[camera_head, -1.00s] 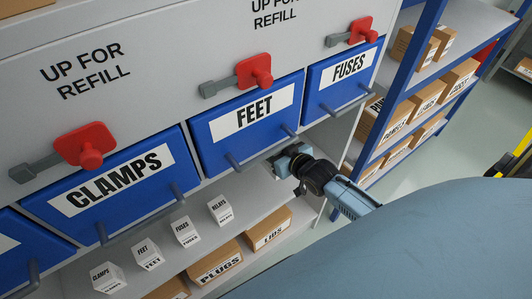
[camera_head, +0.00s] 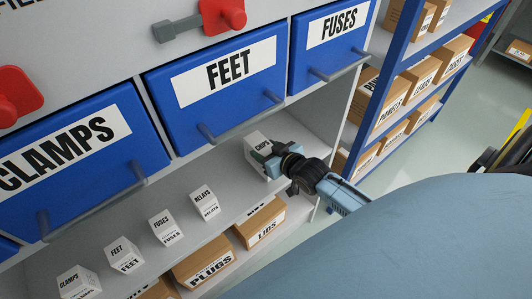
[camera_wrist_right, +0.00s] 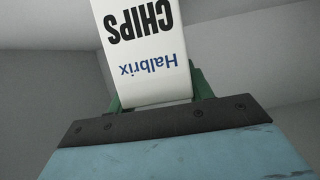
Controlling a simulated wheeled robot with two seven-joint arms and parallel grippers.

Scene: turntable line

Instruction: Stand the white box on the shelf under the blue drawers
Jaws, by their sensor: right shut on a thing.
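The white box (camera_head: 257,146), labelled CHIPS, is upright over the right end of the grey shelf (camera_head: 222,182) under the blue drawers. My right gripper (camera_head: 272,160) is shut on it, coming from the lower right. In the right wrist view the box (camera_wrist_right: 148,60) shows large between the green fingers (camera_wrist_right: 155,98), its print upside down. I cannot tell whether its base touches the shelf. The FEET drawer (camera_head: 225,105) and the FUSES drawer (camera_head: 318,62) are above it, both closed. My left gripper is not in view.
Several small white boxes stand in a row on the same shelf, the RELAYS box (camera_head: 205,203) closest. Brown cartons such as PLUGS (camera_head: 205,262) and LIDS (camera_head: 262,222) sit on the level below. A blue rack post (camera_head: 385,90) stands at the right.

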